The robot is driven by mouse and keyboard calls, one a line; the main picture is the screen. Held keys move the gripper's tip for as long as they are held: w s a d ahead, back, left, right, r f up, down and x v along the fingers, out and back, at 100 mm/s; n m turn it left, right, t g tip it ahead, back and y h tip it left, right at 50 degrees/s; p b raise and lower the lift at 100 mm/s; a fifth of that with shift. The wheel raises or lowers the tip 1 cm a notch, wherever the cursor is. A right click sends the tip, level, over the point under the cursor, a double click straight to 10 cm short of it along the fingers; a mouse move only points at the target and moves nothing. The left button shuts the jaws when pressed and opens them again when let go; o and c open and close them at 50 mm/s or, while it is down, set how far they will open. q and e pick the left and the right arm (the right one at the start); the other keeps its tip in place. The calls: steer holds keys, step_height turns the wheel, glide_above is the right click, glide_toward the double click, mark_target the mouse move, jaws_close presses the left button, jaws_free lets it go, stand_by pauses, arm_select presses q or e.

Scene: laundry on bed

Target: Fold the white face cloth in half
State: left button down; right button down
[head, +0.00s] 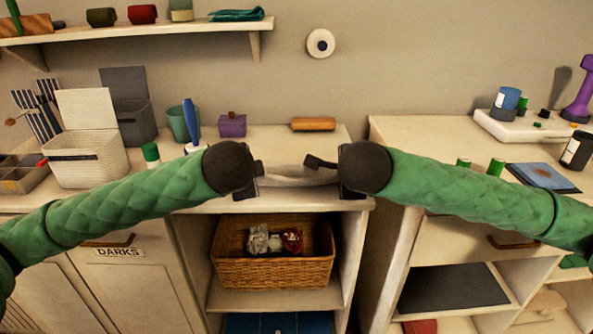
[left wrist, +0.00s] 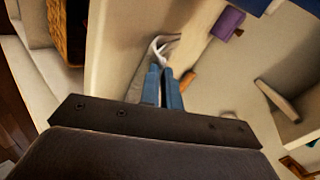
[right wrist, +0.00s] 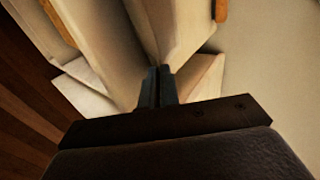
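The white face cloth (head: 290,176) shows in the head view as a pale strip between my two grippers, at the front edge of the middle counter. My left gripper (head: 259,179) is at the cloth's left end. In the left wrist view its blue fingers (left wrist: 161,84) are close together, with a pale fold of the cloth (left wrist: 163,48) at their tips. My right gripper (head: 330,170) is at the cloth's right end. In the right wrist view its fingers (right wrist: 156,84) are nearly together against pale material; the cloth's edges are hard to tell from the furniture there.
A wicker basket (head: 275,270) with crumpled laundry stands on the shelf below. Behind the cloth are a purple box (head: 232,125) and a wooden roller (head: 313,124). A green cup and blue brush stand to the left. A gap separates the right-hand counter (head: 420,130).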

arm_select(q)
steer(key=shift+s+f, duration=0.25)
arm_select(e)
steer(key=shift+s+f+t, duration=0.2)
steer(key=shift+s+t, duration=0.05)
steer(key=shift+t, duration=0.05)
arm_select(q)
steer(key=c, duration=1.3)
jaws_free()
arm_select(e)
steer(key=c, duration=1.3)
jaws_free()
arm_select(q)
steer(key=shift+r, duration=0.1)
